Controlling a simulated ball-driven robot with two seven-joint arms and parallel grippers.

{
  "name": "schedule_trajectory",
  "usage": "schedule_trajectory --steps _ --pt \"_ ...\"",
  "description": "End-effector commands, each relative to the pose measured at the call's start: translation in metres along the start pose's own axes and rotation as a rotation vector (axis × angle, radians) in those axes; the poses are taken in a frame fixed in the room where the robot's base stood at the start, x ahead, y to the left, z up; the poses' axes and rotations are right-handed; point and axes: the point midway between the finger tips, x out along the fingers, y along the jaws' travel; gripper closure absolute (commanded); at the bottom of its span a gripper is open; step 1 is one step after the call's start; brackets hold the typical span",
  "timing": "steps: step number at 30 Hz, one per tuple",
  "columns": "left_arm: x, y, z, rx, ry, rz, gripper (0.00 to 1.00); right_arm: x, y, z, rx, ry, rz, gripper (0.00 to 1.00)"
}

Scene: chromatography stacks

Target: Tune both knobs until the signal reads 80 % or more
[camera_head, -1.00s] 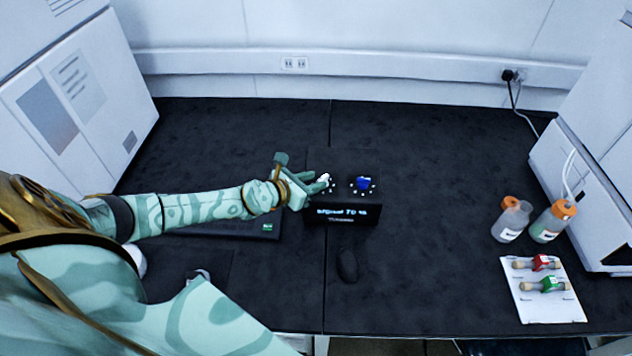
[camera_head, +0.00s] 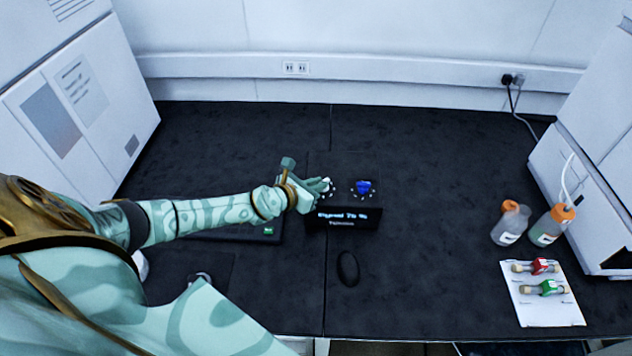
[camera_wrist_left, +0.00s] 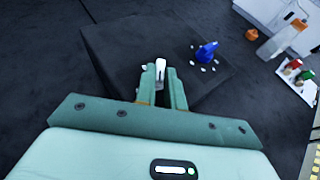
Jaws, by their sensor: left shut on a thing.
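A dark box (camera_head: 343,163) stands in the middle of the bench with two knobs on top, each ringed by white marks. My left gripper (camera_head: 325,187) is at the left, white knob (camera_wrist_left: 160,68), and is shut on it; the fingers partly hide the knob. The blue knob (camera_head: 363,187) to its right is free, and it also shows in the left wrist view (camera_wrist_left: 206,51). The display (camera_head: 346,217) on the front of the box shows a signal in the seventies of percent; the last digit is blurred. My right gripper is not in view.
A black mouse (camera_head: 348,268) lies in front of the box. At the right are two orange-capped bottles (camera_head: 510,223) and a white card (camera_head: 540,308) with red and green columns. A dark laptop-like slab (camera_head: 262,230) lies under my left arm.

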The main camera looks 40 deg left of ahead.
Motion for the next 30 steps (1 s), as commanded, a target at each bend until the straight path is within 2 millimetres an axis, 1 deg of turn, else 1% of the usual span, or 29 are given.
schedule_trajectory --steps 1,6,9,12,18,24,30 --pt "-0.002 -0.002 0.005 -0.011 0.001 0.018 1.00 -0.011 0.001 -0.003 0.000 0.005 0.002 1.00" --pt "-0.003 -0.006 0.006 -0.056 0.003 0.121 1.00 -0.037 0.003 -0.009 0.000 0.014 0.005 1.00" --pt "-0.003 -0.009 0.006 -0.087 0.004 0.198 1.00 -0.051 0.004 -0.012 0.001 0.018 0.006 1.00" --pt "-0.001 -0.011 0.004 -0.121 0.004 0.277 1.00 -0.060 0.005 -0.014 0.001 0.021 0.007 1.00" --pt "0.002 -0.015 0.002 -0.183 0.004 0.430 1.00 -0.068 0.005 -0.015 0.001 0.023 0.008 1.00" --pt "0.004 -0.017 0.001 -0.232 0.003 0.553 1.00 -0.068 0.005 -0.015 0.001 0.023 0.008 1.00" --pt "0.006 -0.019 0.001 -0.265 0.004 0.633 1.00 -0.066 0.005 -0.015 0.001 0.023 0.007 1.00"
